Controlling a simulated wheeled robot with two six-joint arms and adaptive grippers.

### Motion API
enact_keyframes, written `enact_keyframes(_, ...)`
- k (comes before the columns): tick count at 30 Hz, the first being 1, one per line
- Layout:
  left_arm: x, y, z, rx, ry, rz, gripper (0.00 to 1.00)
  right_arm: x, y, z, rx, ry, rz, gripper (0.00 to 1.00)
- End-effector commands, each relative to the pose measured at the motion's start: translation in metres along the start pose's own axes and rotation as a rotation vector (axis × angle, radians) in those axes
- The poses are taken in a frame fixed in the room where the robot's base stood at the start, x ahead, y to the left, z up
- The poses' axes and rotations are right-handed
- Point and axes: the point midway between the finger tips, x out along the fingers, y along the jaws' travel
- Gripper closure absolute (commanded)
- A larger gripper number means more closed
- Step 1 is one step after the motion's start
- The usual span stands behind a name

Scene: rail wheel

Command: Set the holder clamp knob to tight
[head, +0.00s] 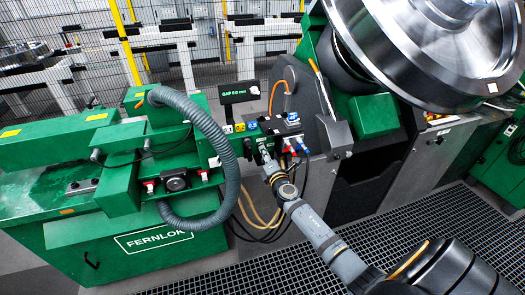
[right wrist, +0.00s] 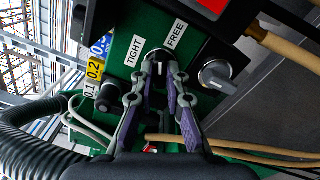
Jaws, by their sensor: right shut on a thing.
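The holder clamp knob (right wrist: 164,55) sits on the green panel (right wrist: 122,36) in the right wrist view, just below the labels TIGHT (right wrist: 134,50) and FREE (right wrist: 175,34). My right gripper (right wrist: 162,70) is shut on this knob, with one finger on each side. The fingers cover much of the knob, so I cannot tell for sure which label it points to. In the head view my right gripper (head: 266,158) reaches the front of the small control panel; the knob is too small to make out there. My left gripper is not in view.
A silver knob (right wrist: 216,75) stands close to the right of my fingers, and a dark knob (right wrist: 106,97) to the left. Hoses hang below the panel. A thick grey hose (head: 225,150) arches left of it. A large steel wheel (head: 430,50) stands at upper right.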

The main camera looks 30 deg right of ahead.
Motion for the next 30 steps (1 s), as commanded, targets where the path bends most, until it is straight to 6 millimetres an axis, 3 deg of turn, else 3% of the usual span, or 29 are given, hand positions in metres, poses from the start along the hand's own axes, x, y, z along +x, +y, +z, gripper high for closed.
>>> enact_keyframes(6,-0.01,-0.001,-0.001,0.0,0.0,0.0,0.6,0.0,0.0,0.0,-0.333,0.002,-0.002,1.0)
enact_keyframes(15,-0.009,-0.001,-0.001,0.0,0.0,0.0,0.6,0.0,-0.001,0.0,-0.382,0.001,-0.002,1.0)
enact_keyframes(22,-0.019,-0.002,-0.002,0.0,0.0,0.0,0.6,0.0,0.0,0.0,-0.725,0.002,-0.002,1.0)
enact_keyframes(30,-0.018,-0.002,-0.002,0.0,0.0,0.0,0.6,0.0,-0.001,0.0,-0.773,0.002,-0.002,1.0)
